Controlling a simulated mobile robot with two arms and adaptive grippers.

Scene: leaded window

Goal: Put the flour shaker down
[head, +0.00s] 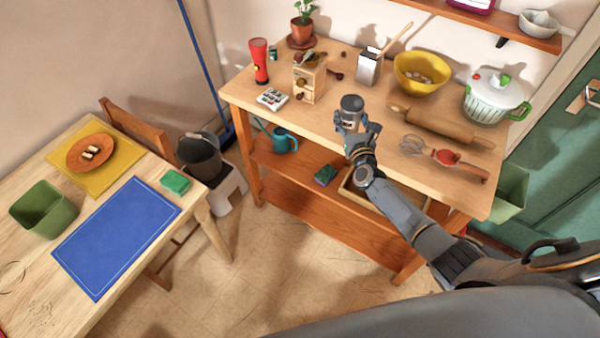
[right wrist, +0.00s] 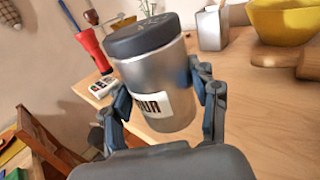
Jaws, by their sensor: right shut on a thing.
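The flour shaker (head: 351,108) is a silver cylinder with a dark lid and a white label, part of which shows in the right wrist view (right wrist: 160,85). My right gripper (head: 354,132) is shut on it, with one finger on each side of the body. The shaker is roughly upright, tilted a little in the wrist view. It shows over the front part of the wooden workbench (head: 372,112); I cannot tell whether its base touches the top. My left gripper is in neither view.
A rolling pin (head: 437,125) and a red-handled whisk (head: 445,157) lie to the shaker's right. A wooden grinder (head: 309,82), a white-buttoned device (head: 272,98) and a red flashlight (head: 259,62) stand left. Behind are a metal container (head: 369,70) and a yellow bowl (head: 422,73).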

